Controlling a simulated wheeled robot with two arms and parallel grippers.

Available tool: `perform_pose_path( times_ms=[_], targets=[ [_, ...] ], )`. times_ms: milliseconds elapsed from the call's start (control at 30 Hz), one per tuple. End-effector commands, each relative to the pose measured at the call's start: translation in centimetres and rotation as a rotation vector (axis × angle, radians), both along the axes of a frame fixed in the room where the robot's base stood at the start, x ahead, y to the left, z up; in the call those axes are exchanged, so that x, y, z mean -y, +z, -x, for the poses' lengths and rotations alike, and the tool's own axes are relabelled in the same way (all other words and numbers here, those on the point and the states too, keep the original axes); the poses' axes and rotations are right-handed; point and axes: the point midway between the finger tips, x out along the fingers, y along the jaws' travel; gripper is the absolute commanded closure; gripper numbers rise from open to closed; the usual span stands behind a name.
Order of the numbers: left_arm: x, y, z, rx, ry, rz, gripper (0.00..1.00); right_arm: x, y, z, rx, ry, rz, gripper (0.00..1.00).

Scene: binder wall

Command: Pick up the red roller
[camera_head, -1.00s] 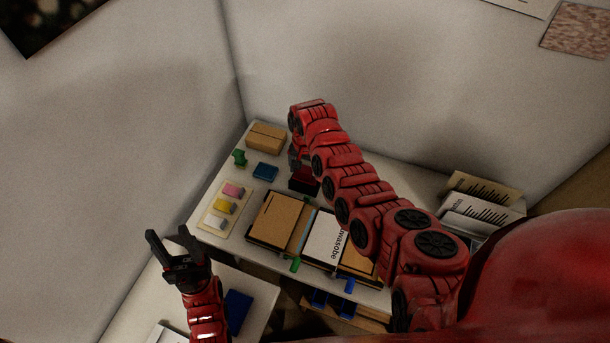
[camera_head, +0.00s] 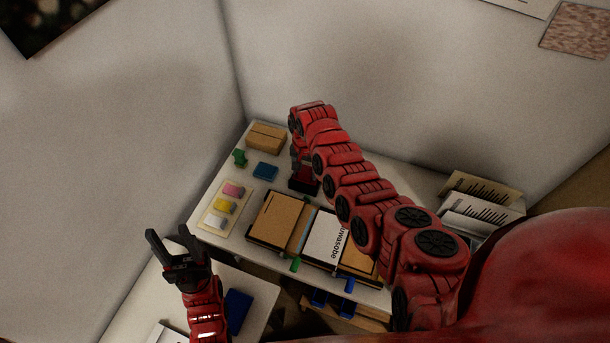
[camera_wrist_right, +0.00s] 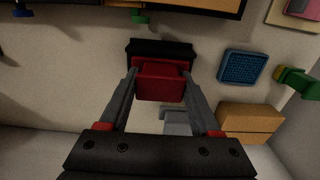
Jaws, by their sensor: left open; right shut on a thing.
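The red roller (camera_wrist_right: 160,82) is a red block-like piece with a black part (camera_wrist_right: 158,50) behind it, seen in the right wrist view. My right gripper (camera_wrist_right: 160,84) has its two fingers closed on the sides of the red piece. In the head view my right arm reaches over the back table and largely hides this gripper; a dark red and black piece (camera_head: 303,184) shows just below it. I cannot tell whether the roller touches the table. My left gripper (camera_head: 172,246) is open and empty, above the front left table.
Beside the roller are a blue pad (camera_head: 265,171), a green item (camera_head: 240,157) and a cardboard box (camera_head: 266,138). A board with pink, yellow and white blocks (camera_head: 222,208) lies left of the open binder (camera_head: 276,221). Upright files (camera_head: 482,200) stand at right.

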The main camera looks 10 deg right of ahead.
Motion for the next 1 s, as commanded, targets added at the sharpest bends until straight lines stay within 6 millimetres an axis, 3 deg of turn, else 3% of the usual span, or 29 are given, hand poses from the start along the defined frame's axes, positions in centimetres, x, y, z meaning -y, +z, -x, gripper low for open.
perform_pose_path(
  times_ms=[467, 867, 1000],
  targets=[
    [0.0, -0.7, 0.0, 0.000, 0.000, 0.000, 0.50, -0.1, 1.8, 0.0, 0.001, 0.001, 0.000, 0.91],
    [0.0, -3.1, 0.0, 0.000, 0.000, 0.000, 0.50, 0.0, 7.1, -0.1, 0.005, 0.000, 0.000, 0.91],
    [0.0, -2.0, 0.0, 0.000, 0.000, 0.000, 0.50, 0.0, 9.4, -0.1, 0.002, 0.000, -0.001, 0.91]
  ],
)
